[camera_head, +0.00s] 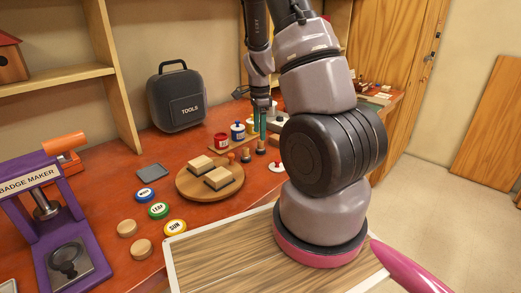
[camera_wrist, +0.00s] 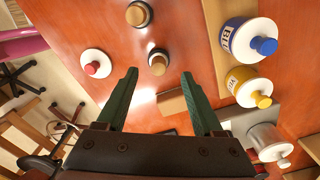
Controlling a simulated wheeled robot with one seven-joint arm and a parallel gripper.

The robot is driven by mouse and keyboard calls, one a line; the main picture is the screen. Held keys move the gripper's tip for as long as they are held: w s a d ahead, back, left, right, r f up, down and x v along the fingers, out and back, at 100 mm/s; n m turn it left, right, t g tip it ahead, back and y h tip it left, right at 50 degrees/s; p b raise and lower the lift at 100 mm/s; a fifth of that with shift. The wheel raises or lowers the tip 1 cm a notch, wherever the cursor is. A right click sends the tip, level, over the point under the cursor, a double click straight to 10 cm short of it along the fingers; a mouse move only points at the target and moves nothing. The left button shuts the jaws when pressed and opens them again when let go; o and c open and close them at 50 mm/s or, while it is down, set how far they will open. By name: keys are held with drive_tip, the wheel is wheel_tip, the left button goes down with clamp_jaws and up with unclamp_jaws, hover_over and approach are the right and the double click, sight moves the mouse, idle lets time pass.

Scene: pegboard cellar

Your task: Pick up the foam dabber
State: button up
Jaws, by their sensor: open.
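My gripper (camera_head: 260,122) points down over the red worktop, its green fingers apart and nothing between them. In the wrist view the open fingertips (camera_wrist: 159,73) frame a small round piece with a tan top and a dark and pale body (camera_wrist: 158,63), which looks like a foam dabber. It stands below the fingers in the head view (camera_head: 261,147). A similar tan-topped piece (camera_wrist: 138,14) stands beside it, also seen in the head view (camera_head: 246,155). A white disc with a red knob (camera_wrist: 96,63) lies nearby. I cannot tell for certain which piece is the dabber.
Blue (camera_wrist: 248,40) and yellow (camera_wrist: 248,87) paint bottles stand close by on a wooden strip; a red jar (camera_head: 221,141) shows in the head view. A round board (camera_head: 190,190) with two blocks, button badges (camera_head: 158,210), and a purple badge maker (camera_head: 50,225) lie left. A tool case (camera_head: 180,98) stands behind.

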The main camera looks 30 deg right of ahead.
sight(260, 141)
drive_tip(key=shift+s+d+f, duration=0.1)
drive_tip(key=shift+f, duration=2.7)
clamp_jaws()
